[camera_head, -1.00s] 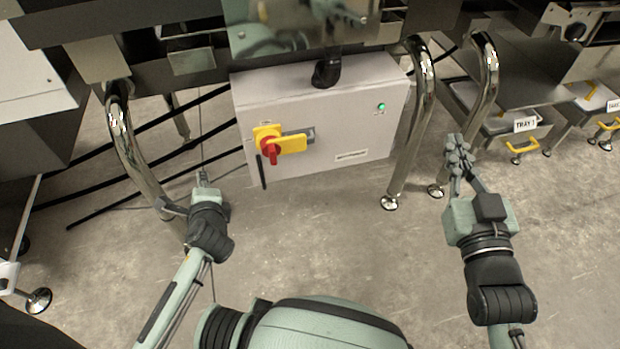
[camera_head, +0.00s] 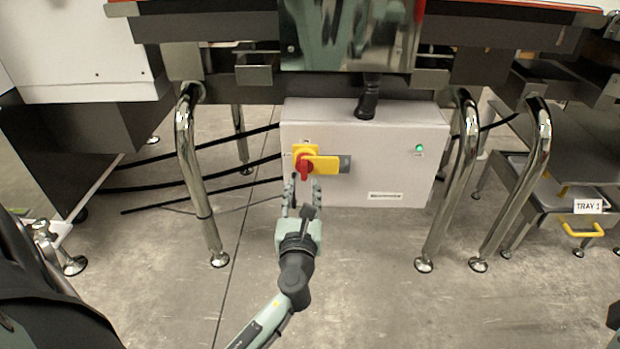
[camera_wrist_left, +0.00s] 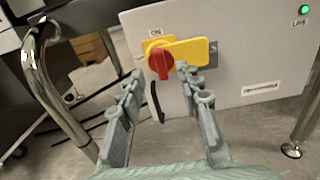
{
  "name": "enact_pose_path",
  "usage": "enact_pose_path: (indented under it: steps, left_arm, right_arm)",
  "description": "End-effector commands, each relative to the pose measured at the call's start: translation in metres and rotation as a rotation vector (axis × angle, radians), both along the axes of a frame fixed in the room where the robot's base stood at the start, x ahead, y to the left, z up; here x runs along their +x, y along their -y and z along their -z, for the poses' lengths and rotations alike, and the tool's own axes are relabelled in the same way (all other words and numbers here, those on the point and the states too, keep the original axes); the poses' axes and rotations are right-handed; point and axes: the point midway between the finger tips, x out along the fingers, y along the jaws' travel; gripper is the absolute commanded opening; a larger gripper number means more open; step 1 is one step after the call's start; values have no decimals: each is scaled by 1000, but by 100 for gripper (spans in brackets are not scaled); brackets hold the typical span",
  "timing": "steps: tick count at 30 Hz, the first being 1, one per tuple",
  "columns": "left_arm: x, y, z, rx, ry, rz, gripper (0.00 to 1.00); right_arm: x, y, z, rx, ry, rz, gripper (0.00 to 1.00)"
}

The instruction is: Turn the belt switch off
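The belt switch is a red rotary knob (camera_head: 304,167) on a yellow plate, with a yellow flap (camera_head: 322,164) to its right, on the front of a grey control box (camera_head: 410,165). In the left wrist view the red knob (camera_wrist_left: 160,63) points down, under a label that seems to read ON. A green lamp (camera_head: 419,148) glows on the box. My left gripper (camera_head: 303,186) is just below and in front of the knob. In the left wrist view its fingers (camera_wrist_left: 160,85) are spread apart with nothing between them.
Chrome legs (camera_head: 194,170) stand left of the box and more stand to its right (camera_head: 452,180). A dark cable hangs below the switch. A tray labelled TRAY 1 (camera_head: 588,207) is at the right. The floor before the box is clear.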

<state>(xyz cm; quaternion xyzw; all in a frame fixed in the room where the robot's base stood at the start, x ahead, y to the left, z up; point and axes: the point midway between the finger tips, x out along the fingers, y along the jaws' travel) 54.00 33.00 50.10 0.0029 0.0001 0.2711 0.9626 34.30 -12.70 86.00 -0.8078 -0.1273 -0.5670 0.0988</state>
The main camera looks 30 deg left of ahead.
Motion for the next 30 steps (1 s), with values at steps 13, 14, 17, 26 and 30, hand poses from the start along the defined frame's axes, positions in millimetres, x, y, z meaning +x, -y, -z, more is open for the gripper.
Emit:
enact_pose_path:
  steps: [13, 14, 17, 26, 30]
  left_arm:
    - [54, -34, -1, -2, 2, -1, 34]
    - [56, -35, -1, -3, 3, -1, 34]
    - [59, -37, -1, -5, 2, -1, 34]
    - [59, -37, -1, -5, 2, -1, 26]
    - [59, -37, -1, -5, 2, -1, 8]
  right_arm:
    - [-12, 5, 1, 23, 74, 6, 0]
    - [-13, 6, 1, 24, 77, 6, 0]
    - [-14, 6, 0, 26, 85, 6, 0]
    - [-15, 6, 0, 26, 87, 6, 0]
    - [-15, 6, 0, 26, 87, 6, 0]
